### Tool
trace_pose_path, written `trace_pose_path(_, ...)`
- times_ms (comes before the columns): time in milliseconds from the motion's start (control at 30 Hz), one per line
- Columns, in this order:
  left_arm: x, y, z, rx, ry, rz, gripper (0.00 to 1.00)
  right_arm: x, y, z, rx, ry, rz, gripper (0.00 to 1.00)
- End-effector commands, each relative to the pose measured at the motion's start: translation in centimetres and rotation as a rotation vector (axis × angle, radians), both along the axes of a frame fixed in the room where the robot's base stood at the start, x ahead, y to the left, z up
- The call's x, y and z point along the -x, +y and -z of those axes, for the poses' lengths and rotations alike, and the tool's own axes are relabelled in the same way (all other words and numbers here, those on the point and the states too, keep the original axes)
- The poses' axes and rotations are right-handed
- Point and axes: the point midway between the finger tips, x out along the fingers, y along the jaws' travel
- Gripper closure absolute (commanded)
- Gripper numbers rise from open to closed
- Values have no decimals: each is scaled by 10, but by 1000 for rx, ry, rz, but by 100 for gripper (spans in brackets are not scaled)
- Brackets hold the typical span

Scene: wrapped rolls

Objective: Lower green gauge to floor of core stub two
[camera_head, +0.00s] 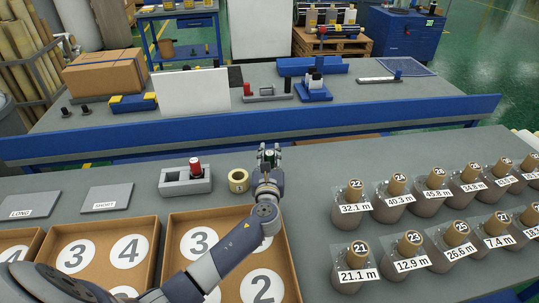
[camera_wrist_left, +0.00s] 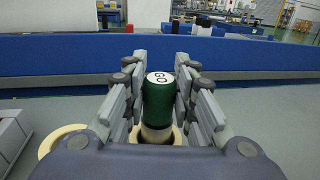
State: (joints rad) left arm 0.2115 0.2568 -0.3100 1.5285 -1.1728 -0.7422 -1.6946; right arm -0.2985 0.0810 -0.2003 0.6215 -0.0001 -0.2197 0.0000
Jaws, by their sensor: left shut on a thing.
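The green gauge (camera_wrist_left: 159,98) has a dark green handle with a white top marked GO and a pale lower part. My left gripper (camera_wrist_left: 159,95) is shut on its handle and holds it upright. The gauge's pale lower end lines up with the opening of a cream core stub (camera_wrist_left: 179,135); how deep it reaches is hidden. In the head view my left gripper (camera_head: 269,157) hides most of the gauge and this stub. Another cream core stub (camera_head: 239,180) stands just left of it and shows in the wrist view (camera_wrist_left: 48,142). My right gripper is not in view.
A grey holder (camera_head: 174,188) with a red-topped gauge (camera_head: 195,167) stands left of the stubs. Open boxes with numbered circles (camera_head: 286,232) lie in front. Several labelled rolls (camera_head: 391,208) stand at right. A blue rail (camera_head: 340,127) runs behind.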

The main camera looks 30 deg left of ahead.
Motion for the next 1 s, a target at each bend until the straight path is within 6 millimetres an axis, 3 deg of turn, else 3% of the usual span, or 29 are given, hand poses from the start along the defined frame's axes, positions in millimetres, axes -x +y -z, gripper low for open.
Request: trace_pose_path(1000, 0, 0, 15, -2, -1, 0, 100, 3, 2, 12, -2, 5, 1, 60)
